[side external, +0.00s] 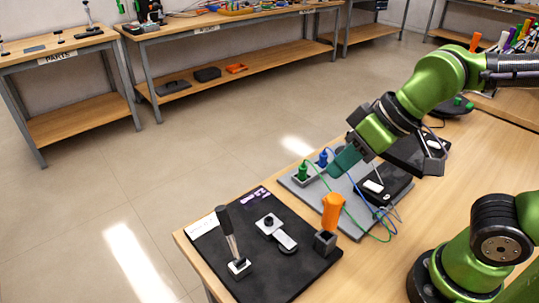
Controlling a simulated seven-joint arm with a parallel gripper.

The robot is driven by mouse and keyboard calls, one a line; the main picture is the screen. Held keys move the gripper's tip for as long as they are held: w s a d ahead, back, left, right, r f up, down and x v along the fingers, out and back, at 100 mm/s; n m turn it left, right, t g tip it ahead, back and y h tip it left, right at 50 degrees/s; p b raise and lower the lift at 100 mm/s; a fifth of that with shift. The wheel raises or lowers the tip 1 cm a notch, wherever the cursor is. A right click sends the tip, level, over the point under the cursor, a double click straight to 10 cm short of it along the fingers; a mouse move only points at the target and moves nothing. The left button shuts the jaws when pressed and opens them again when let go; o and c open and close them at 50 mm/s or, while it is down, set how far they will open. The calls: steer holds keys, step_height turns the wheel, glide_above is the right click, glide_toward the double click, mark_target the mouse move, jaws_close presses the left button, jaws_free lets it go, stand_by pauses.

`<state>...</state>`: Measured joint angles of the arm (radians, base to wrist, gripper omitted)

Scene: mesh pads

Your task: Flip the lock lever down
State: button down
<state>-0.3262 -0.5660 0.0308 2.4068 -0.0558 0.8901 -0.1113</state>
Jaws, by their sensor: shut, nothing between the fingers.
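A black mat (262,275) at the table's near left corner carries several small fixtures. A black-handled lever (227,232) stands nearly upright, tilted a little left, on a small grey base at the mat's left. A light grey fitting with a black knob (268,222) and a pale bar lies flat in the mat's middle; I cannot tell which of these is named the lock lever. An orange handle (333,208) stands upright in a dark block at the right. My gripper (338,168) is shut and empty, above the grey board behind the mat, apart from the lever.
The grey board (372,232) holds a socket strip (302,182) with green and blue plugs, loose cables and a black box with a white top. A dark device and a bin of pens stand farther back.

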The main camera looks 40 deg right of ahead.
steer(key=a+r+n, duration=0.1)
steer(key=a+n, duration=1.1)
steer(key=n, duration=0.3)
steer(key=shift+w+a+r+n+g+y, duration=0.2)
steer(key=shift+a+r+n+g+y, duration=0.1)
steer(key=shift+a+r+g, duration=0.1)
steer(key=shift+f, duration=0.1)
glide_toward(225, 230)
step_height(225, 230, down, 3)
steer(key=s+a, duration=0.2)
steer(key=w, duration=0.1)
steer(key=w+f, duration=0.1)
steer(key=w, duration=0.1)
steer(key=shift+w+d+f, duration=0.15)
steer(key=shift+w+f, duration=0.2)
steer(key=shift+w, duration=0.05)
steer(key=shift+w, duration=0.1)
